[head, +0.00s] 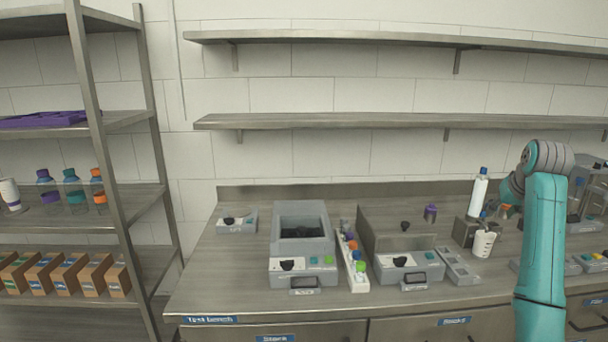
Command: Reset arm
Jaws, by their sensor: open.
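My teal arm rises at the right side of the head view and bends at a grey joint above the bench. Its far end is hidden behind its own links, so I cannot make out my gripper or its fingertips. A white measuring cup (484,243) with a handle stands on the bench, just left of my arm. A white bottle with a blue cap (478,193) stands upright behind the cup, at a grey block stand (464,231).
The bench holds a grey machine with an open basin (303,239), a narrow strip of coloured caps (354,266) and a second grey station (405,262). Equipment also stands right of my arm. A shelf rack (107,150) with bottles and boxes is at left; two empty wall shelves hang above.

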